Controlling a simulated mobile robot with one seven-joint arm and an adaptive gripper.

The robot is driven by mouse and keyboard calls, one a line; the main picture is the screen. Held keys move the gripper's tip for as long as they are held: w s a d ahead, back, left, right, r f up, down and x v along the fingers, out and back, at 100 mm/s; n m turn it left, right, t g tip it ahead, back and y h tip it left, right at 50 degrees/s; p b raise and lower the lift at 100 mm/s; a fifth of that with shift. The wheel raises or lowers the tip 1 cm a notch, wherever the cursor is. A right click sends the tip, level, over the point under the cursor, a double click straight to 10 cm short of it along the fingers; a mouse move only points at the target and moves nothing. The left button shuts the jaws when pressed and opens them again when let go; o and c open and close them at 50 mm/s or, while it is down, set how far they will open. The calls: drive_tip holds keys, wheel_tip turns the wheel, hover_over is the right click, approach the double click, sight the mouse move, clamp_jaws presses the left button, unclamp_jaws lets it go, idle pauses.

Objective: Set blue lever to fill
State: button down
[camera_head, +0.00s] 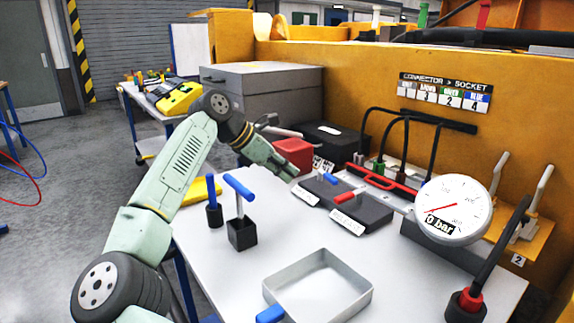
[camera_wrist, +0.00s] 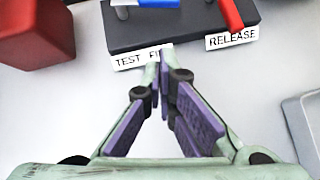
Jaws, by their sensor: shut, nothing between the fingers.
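The blue lever (camera_head: 329,179) sits on a dark valve block (camera_head: 370,209) on the white table. In the wrist view the blue lever (camera_wrist: 158,3) is cut by the top edge, above a label (camera_wrist: 138,60) reading "TEST FI…", whose end my fingertips hide. The red lever (camera_head: 345,195) is to its right; in the wrist view the red lever (camera_wrist: 231,14) is above the label "RELEASE" (camera_wrist: 232,38). My gripper (camera_head: 291,173) is shut and empty, left of the blue lever and apart from it. In the wrist view my gripper (camera_wrist: 160,65) points at the block's front edge.
A pressure gauge (camera_head: 453,209) reading 0 bar stands right of the block. A red box (camera_head: 293,154) lies close behind my gripper. A T-handled blue tool (camera_head: 240,190) stands in a black holder, and a grey tray (camera_head: 318,288) is at the front. The table's middle is clear.

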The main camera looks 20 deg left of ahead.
sight(327, 176)
drive_tip(key=p+x, duration=0.1)
drive_tip(key=x, duration=0.4)
drive_tip(key=shift+w+d+f, duration=0.2)
drive_tip(key=shift+d, duration=0.1)
drive_tip(key=w+d, duration=0.1)
drive_tip(key=w+d+p, duration=0.1)
drive_tip(key=shift+w+d, duration=0.15)
drive_tip(key=shift+d, duration=0.1)
drive_tip(key=shift+w+d+f, duration=0.1)
drive_tip(key=shift+w+d, duration=0.1)
drive_tip(key=shift+w, duration=0.05)
drive_tip(key=shift+d, duration=0.1)
drive_tip(key=shift+w+d, duration=0.3)
drive_tip(key=shift+d, duration=0.25)
